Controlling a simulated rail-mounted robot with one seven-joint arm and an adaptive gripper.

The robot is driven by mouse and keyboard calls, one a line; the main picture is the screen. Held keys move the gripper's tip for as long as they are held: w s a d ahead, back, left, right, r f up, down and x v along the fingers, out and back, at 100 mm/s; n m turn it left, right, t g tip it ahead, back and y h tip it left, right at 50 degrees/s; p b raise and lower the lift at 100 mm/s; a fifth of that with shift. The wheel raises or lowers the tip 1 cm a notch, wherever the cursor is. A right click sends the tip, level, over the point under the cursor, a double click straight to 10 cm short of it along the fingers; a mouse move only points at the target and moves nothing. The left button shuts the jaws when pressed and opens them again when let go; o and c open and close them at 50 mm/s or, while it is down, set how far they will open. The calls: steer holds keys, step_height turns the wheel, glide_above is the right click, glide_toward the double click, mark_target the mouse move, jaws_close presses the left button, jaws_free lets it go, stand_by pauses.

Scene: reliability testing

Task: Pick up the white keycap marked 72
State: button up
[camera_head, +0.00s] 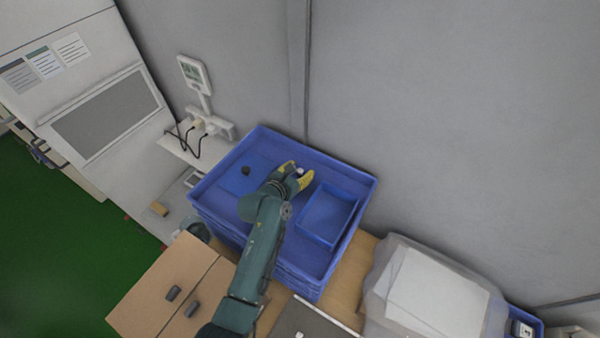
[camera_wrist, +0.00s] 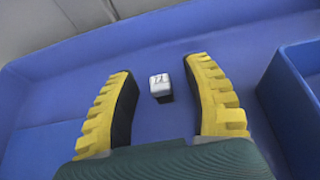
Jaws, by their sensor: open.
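The white keycap (camera_wrist: 160,84) lies on the floor of the blue crate, with a dark mark on its top that is too small to read surely and a dark lower part. It sits between the tips of my gripper (camera_wrist: 160,75), whose yellow fingers are spread on both sides with a gap to each. In the head view the keycap (camera_head: 299,171) is a small white spot between the fingertips of my gripper (camera_head: 297,174). My gripper is open and empty, low over the crate.
The blue crate (camera_head: 316,155) has raised walls. A smaller blue tray (camera_head: 331,215) stands inside it to the right of my gripper. A scale display (camera_head: 194,73) stands behind left.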

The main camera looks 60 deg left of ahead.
steer(key=shift+c, duration=0.3)
steer(key=c, duration=0.8)
